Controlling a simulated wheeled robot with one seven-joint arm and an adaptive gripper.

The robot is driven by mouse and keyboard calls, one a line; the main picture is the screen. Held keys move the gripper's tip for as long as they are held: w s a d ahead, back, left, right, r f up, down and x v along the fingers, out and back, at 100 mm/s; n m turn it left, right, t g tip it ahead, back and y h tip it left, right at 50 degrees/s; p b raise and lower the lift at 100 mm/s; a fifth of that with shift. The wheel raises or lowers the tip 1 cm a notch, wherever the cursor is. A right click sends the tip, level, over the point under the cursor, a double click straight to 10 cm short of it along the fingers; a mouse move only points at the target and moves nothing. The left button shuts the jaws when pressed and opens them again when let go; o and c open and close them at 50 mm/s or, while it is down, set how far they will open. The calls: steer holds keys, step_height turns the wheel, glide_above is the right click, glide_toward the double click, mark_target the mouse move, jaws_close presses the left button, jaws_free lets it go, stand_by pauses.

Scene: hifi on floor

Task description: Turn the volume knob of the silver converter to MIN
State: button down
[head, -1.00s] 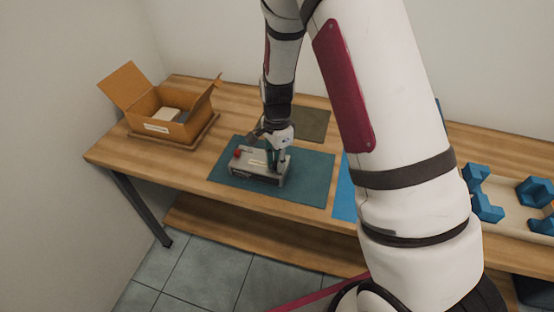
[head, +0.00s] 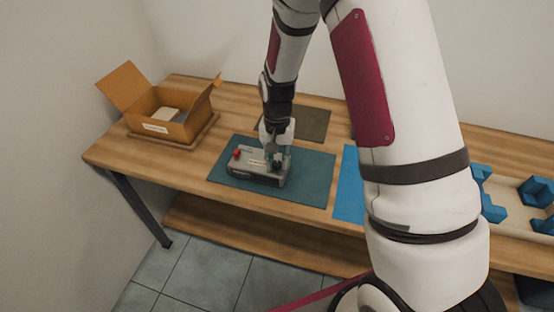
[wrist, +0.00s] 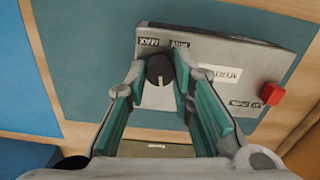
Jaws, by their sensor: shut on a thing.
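The silver converter (head: 243,176) lies on the teal mat (head: 222,170) on the table; it also shows in the wrist view (wrist: 235,60). Its black round volume knob (wrist: 159,69) sits near one end, below the printed labels MAX (wrist: 148,41) and MIN (wrist: 181,44). A small light mark shows on the knob's lower edge. My gripper (wrist: 160,72) is shut on the knob, with one green-padded finger on each side. In the head view my gripper (head: 276,160) hides the knob's end of the converter.
A red button (wrist: 272,93) stands at the converter's other end. An open cardboard box (head: 172,110) is at the table's left. A dark olive mat (head: 312,124) lies behind, a blue mat (head: 349,185) to the right. Blue blocks (head: 535,190) sit in a tray at far right.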

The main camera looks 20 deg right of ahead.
steer(key=n, duration=0.5)
steer(key=shift+n, duration=0.3)
steer(key=n, duration=1)
steer(key=shift+n+p, duration=0.4)
steer(key=n, duration=0.5)
steer(key=shift+p, duration=0.35)
steer(key=shift+n, duration=0.3)
steer(key=c, duration=1.4)
jaws_free()
steer(key=shift+o, duration=0.2)
